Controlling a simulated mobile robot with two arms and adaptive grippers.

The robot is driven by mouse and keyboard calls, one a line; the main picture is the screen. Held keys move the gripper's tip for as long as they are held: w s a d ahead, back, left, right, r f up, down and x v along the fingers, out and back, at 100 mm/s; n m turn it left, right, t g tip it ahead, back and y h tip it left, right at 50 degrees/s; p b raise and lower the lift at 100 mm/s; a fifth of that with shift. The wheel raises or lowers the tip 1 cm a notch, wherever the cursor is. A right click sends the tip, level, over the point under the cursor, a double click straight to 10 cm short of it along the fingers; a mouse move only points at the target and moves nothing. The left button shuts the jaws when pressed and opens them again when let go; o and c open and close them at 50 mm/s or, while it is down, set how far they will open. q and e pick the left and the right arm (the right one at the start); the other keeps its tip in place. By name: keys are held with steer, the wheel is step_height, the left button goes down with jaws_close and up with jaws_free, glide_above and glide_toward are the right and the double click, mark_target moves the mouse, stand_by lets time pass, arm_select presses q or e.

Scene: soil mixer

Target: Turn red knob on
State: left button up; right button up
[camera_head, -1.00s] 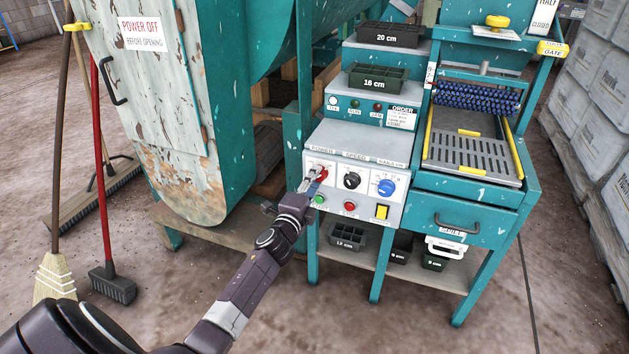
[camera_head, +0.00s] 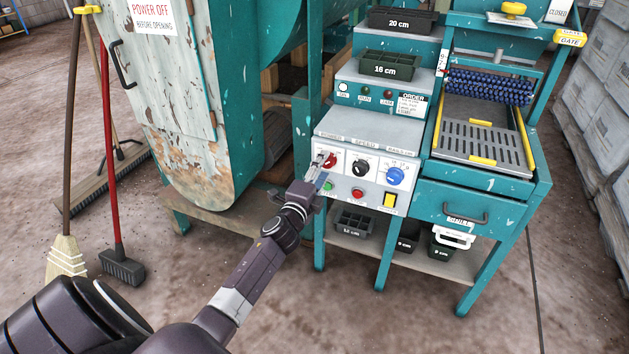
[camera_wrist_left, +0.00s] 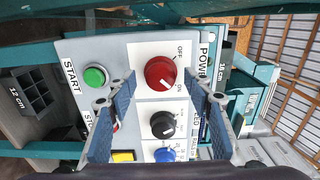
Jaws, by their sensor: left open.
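The red knob (camera_head: 331,161) is the left one in the upper row of the control panel (camera_head: 347,198). In the left wrist view the red knob (camera_wrist_left: 160,72) shows with OFF and ON labels on its right. A white mark on it points to the lower right, near ON. My left gripper (camera_head: 322,170) is at the knob, coming from the lower left. In the left wrist view the open gripper (camera_wrist_left: 160,92) has one blue-padded finger each side of the knob in the picture. I cannot tell if they touch it. My right gripper is not in view.
A black knob (camera_head: 361,168) and a blue knob (camera_head: 395,176) sit to the right. A green button (camera_head: 328,186), a red button (camera_head: 357,194) and a yellow switch (camera_head: 389,200) sit below. The drum body (camera_head: 185,130) stands left of the panel.

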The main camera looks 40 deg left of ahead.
arm_select(q)
steer(key=v, duration=1.1)
steer(key=shift+s+d, duration=0.1)
steer(key=shift+s, duration=0.05)
